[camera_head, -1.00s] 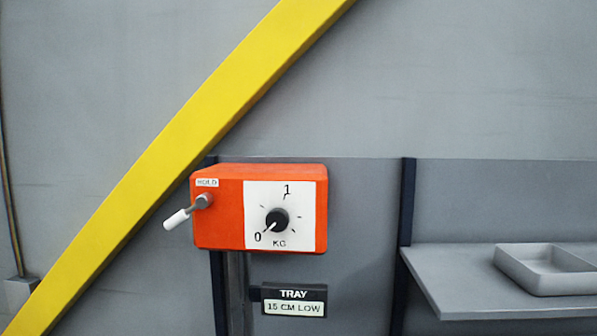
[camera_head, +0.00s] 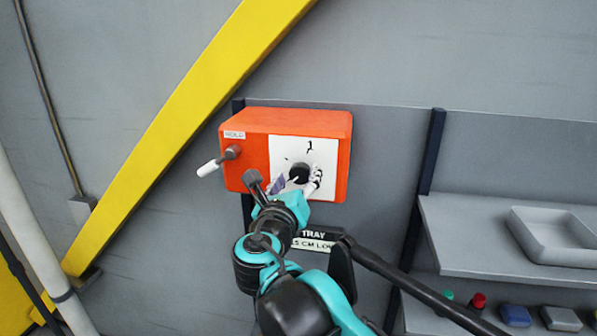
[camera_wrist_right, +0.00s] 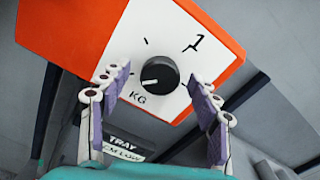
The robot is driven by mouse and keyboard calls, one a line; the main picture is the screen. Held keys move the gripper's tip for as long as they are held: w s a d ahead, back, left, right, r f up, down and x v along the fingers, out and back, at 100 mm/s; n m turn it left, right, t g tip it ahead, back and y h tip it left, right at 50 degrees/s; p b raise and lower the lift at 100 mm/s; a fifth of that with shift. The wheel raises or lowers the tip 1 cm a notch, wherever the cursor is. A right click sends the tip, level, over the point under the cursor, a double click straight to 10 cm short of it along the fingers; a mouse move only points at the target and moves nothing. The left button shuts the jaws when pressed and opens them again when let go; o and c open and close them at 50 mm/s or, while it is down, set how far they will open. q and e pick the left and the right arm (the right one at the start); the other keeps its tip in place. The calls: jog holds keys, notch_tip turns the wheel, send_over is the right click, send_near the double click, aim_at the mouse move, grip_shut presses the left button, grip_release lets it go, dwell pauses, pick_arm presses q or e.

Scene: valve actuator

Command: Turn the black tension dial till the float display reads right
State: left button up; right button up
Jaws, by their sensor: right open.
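The black tension dial (camera_head: 299,171) sits on the white scale plate of an orange box (camera_head: 250,150) on the wall. In the right wrist view the dial (camera_wrist_right: 159,74) shows its white pointer mark toward the lower left, near KG. My right gripper (camera_head: 297,181) is open, its purple-padded fingers on either side of the dial. In the wrist view both fingers (camera_wrist_right: 157,82) look apart from it. The display (camera_head: 317,239) below the box reads TRAY and CM LOW; its left part is hidden by my arm. My left gripper is not in view.
A lever with a white grip (camera_head: 209,167) sticks out at the box's left, under a HOLD label. A yellow diagonal beam (camera_head: 190,110) runs behind. A grey shelf (camera_head: 455,235) with an empty-looking tray (camera_head: 560,240) is at right; red, green and blue controls sit below.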

jog(key=shift+w+d, duration=0.15)
jog(key=shift+w, duration=0.35)
jog(key=c, duration=1.2)
jog(key=shift+o, duration=0.2)
